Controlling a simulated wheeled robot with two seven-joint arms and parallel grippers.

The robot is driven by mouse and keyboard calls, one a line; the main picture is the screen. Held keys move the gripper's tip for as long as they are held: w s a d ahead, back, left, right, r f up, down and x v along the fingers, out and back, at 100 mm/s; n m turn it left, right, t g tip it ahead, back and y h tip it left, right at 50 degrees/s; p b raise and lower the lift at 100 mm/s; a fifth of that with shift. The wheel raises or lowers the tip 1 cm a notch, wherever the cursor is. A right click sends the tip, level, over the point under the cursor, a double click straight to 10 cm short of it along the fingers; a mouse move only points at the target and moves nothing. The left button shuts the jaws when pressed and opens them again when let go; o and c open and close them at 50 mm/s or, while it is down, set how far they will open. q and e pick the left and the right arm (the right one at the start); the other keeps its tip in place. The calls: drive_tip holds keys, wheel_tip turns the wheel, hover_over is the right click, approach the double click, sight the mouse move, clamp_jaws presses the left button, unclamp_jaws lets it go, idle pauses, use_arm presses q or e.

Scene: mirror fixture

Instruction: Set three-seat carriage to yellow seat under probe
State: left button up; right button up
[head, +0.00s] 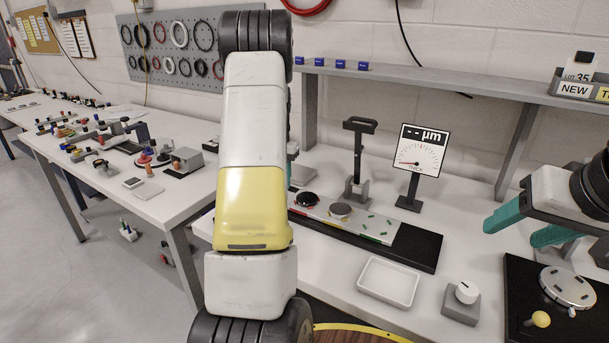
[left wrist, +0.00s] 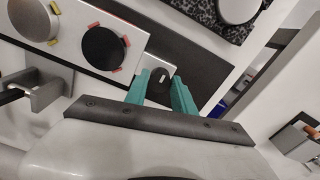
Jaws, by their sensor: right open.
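The pale three-seat carriage (head: 403,238) lies on a black rail (head: 425,247). A black disc (head: 306,200) sits in the red-marked seat, a grey disc (head: 340,210) in the yellow-marked seat; the green-marked seat (head: 376,229) looks empty. The probe stand (head: 358,160) rises behind the carriage near the grey disc; exact alignment is unclear. My right gripper (head: 525,226) is open and empty at right.
A gauge (head: 418,150) reading "-- µm" stands behind the rail. A black board with a metal dial (head: 567,287) and yellow knob (head: 540,319) lies below my right gripper.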

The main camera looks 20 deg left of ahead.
use_arm(q)
drive_tip(key=o, duration=0.3)
drive_tip(key=shift+r, duration=0.1)
wheel_tip(320, 180, up, 8)
drive_tip(key=shift+f, duration=0.2)
idle(0.5)
